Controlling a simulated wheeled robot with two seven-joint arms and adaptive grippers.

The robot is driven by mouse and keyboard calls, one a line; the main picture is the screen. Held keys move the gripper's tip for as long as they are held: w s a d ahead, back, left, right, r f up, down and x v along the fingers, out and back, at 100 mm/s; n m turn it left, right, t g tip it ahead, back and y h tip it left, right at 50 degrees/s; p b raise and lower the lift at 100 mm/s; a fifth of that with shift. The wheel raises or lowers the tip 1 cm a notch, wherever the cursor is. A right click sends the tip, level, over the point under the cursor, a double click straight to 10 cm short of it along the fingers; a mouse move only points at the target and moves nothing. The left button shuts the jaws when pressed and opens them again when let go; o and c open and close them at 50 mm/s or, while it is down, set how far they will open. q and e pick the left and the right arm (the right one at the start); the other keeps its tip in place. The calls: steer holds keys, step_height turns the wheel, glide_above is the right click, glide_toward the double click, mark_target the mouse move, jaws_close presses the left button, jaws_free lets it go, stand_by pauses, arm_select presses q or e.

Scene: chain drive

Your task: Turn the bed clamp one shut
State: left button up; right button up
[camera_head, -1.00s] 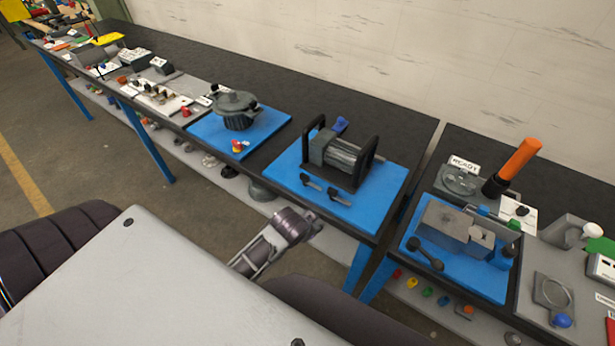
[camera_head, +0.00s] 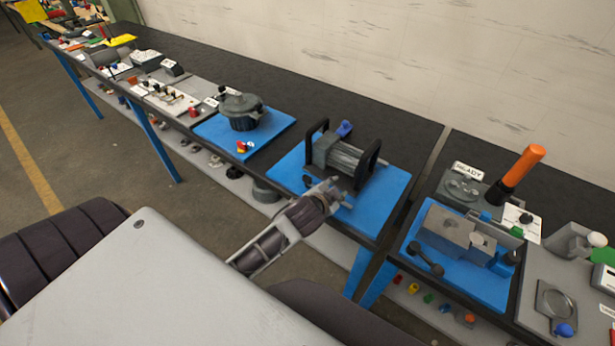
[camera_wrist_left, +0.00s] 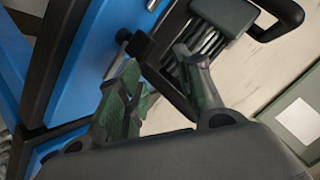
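Two small black clamp levers sit on the front part of a blue plate (camera_head: 385,205), before a grey ribbed drum unit with two black end frames (camera_head: 345,158). The left lever (camera_head: 309,182) shows; the other is mostly hidden behind my left gripper. I cannot tell which is bed clamp one. My left gripper (camera_head: 338,188) is over the plate's front edge. In the left wrist view its two fingers (camera_wrist_left: 158,62) are spread, with a black lever end (camera_wrist_left: 140,46) just beyond and between them. Contact cannot be told. My right gripper is not in view.
A blue knob (camera_head: 344,128) stands behind the drum unit. To the left, a blue mat (camera_head: 275,120) carries a grey round housing (camera_head: 240,111). To the right, across a gap, a bench holds a grey vise-like block (camera_head: 448,230) and an upright orange handle (camera_head: 523,165).

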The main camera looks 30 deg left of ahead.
arm_select(q)
steer(key=w+d+r+m+t+h, duration=0.4)
steer(key=d+r+m, duration=0.15)
steer(key=r, duration=0.35)
steer(key=w+d+r+m+t+h, duration=0.35)
steer(key=r+m, duration=0.35)
steer(key=r, duration=0.3)
steer(key=s+d+r+m+g+h, duration=0.1)
steer(key=s+d+m+g+h, duration=0.1)
steer(key=d+m+g+h, duration=0.65)
steer(key=s+d+r+m+g+h, duration=0.2)
steer(key=d+m+g+h, duration=0.15)
steer(key=m, duration=1.05)
steer(key=s+a+f+m+g+y, duration=0.1)
steer(key=a+f+m+g+y, duration=0.5)
steer(key=a+f+m+y, duration=0.45)
steer(key=w+a+f+m+g+y, duration=0.1)
steer(key=a+y, duration=0.7)
steer(key=a, duration=1.4)
steer(key=shift+a+f+m, duration=0.15)
steer(key=shift+f+m, duration=0.25)
steer(key=shift+m, duration=0.15)
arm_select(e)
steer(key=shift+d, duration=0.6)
